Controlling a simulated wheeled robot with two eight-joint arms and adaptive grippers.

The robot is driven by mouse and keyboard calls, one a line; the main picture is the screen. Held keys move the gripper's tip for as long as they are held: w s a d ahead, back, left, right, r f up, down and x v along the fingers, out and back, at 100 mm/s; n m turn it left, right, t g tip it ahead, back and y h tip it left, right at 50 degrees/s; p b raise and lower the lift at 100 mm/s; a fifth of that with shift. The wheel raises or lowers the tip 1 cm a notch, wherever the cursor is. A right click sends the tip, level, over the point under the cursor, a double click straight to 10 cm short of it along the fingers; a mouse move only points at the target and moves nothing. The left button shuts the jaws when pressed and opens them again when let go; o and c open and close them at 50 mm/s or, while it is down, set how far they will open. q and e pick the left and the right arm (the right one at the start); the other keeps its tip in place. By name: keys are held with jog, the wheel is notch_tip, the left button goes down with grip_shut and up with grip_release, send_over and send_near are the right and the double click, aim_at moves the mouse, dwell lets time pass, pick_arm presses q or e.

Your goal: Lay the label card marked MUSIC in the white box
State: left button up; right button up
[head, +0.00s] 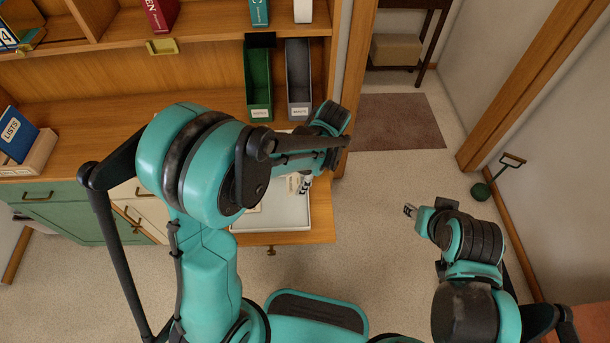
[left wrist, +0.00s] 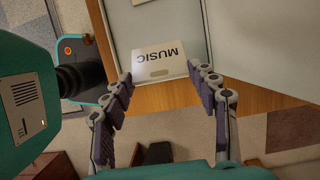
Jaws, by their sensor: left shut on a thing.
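The MUSIC label card (left wrist: 160,62) is white with dark lettering, upside down in the left wrist view. My left gripper (left wrist: 160,74) has its fingertips at the two sides of the card and is shut on it. In the head view my left gripper (head: 305,184) is over the shallow white box (head: 296,224) on the counter, and my arm hides much of that box. The pale box surface (left wrist: 262,45) also shows beside the card in the left wrist view. I cannot tell whether the card touches it. My right gripper (head: 410,211) is over the floor, away from the counter; its opening is unclear.
A green holder (head: 258,82) and a grey holder (head: 298,80) with label cards stand at the back of the counter. A blue LISTS book (head: 17,135) sits at far left. The wooden door frame (head: 525,85) is at right. Open floor lies right of the counter.

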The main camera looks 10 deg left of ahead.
pick_arm(q)
jog(key=shift+b+x, duration=3.25)
jog(key=shift+x, duration=1.15)
jog(key=shift+a, duration=0.2)
jog(key=o, duration=1.5)
jog(key=shift+c, duration=0.2)
jog(key=v, duration=1.2)
